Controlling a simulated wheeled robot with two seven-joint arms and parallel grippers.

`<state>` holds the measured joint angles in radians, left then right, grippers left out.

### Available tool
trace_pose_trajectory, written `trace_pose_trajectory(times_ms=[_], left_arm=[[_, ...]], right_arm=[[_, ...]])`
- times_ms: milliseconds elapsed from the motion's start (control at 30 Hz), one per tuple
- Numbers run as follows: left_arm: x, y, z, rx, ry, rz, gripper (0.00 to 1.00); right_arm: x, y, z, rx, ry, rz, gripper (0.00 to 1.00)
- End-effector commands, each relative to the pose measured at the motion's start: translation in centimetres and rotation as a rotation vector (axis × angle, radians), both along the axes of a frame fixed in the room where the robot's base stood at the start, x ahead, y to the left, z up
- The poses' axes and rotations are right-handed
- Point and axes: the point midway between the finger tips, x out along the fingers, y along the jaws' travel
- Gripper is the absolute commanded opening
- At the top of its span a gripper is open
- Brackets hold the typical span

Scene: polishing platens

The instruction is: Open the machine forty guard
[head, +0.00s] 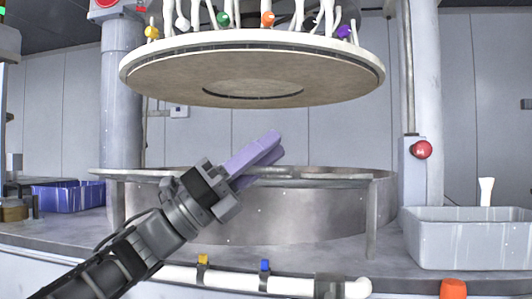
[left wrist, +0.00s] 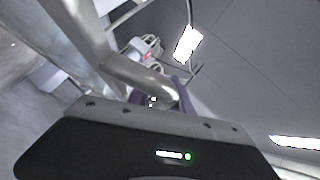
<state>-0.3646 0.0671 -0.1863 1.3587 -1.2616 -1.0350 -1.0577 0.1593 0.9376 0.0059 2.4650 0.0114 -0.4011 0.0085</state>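The guard is a grey metal rail (head: 325,181) on posts, running across the front of the round steel basin (head: 300,214). My left gripper (head: 279,146), with purple fingers, reaches up to the right across the rail left of its middle. In the left wrist view a metal tube (left wrist: 139,79) crosses just in front of the purple fingers (left wrist: 183,83) and hides part of them. The fingers look close together, but I cannot tell whether they close on the rail. My right gripper is not in view.
A large round platen (head: 160,75) hangs above the basin, with coloured fittings on top. A grey bin (head: 465,245) stands at the right and a blue-purple bin (head: 68,197) at the left. A red button (head: 421,150) is on the right column. White pipe (head: 290,286) runs along the front.

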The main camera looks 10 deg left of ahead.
Motion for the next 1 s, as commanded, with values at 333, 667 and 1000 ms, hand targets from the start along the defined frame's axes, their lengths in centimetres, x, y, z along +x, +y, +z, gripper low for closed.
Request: trace_pose_trajectory(times_ms=[333,667,1000], left_arm=[[-0.1,0.0,0.0,0.0,-0.001,-0.001,0.34],[-1.1,2.7,-2.1,-0.001,-0.001,0.003,0.34],[-2.4,5.8,-4.6,-0.002,-0.001,0.004,0.34]], right_arm=[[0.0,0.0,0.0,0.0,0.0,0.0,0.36],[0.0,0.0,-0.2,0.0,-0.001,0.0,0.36],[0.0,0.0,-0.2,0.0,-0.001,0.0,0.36]])
